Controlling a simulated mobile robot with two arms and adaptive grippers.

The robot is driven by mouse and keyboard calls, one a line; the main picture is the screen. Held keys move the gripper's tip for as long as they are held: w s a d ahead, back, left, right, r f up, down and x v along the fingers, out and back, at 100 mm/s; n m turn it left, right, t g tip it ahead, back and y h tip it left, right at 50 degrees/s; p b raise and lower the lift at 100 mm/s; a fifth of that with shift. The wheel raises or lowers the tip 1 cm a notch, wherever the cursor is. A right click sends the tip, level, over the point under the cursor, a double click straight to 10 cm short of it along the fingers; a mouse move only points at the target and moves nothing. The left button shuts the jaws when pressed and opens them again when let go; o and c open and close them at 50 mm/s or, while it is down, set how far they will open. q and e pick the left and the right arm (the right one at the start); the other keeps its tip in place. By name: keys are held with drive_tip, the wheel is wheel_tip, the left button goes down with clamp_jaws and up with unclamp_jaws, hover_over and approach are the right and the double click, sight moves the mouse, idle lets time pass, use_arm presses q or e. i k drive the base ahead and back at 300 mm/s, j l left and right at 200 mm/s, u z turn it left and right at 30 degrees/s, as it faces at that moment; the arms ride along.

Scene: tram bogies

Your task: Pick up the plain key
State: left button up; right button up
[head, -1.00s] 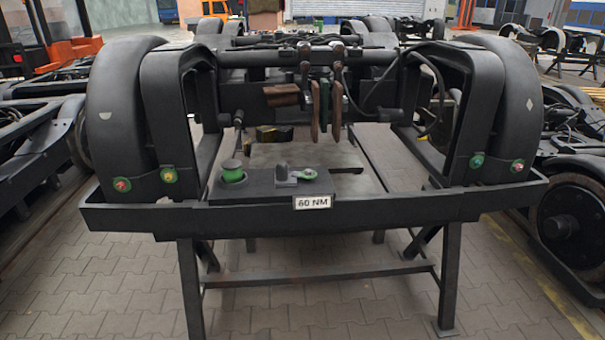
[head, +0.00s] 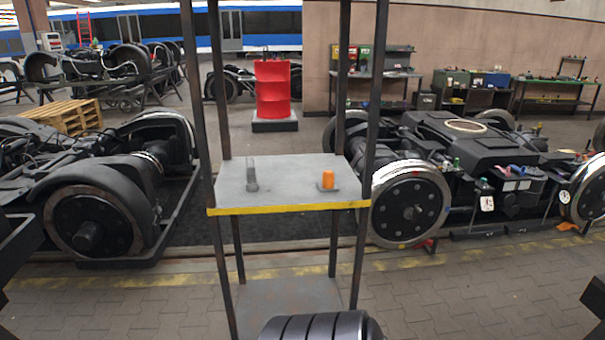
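A grey shelf stand with a yellow front edge (head: 290,208) is in the middle of the head view. On its upper shelf, at the left, is a plain dark grey upright piece (head: 251,176), narrow with a wider foot; it looks like the plain key, but its details are too small to be sure. To its right, an orange-topped piece (head: 328,180) sits on a small grey base.
The stand's posts (head: 365,100) rise around the shelf, and a lower shelf (head: 280,298) is below. Bogies stand at left (head: 90,215) and right (head: 410,205). A red barrel (head: 272,90) is behind. Paved floor is free at front right.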

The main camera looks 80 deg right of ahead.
sight(251, 183)
drive_tip(key=z, duration=2.1)
drive_tip(key=l+z, duration=0.15)
drive_tip(key=i+j, duration=0.05)
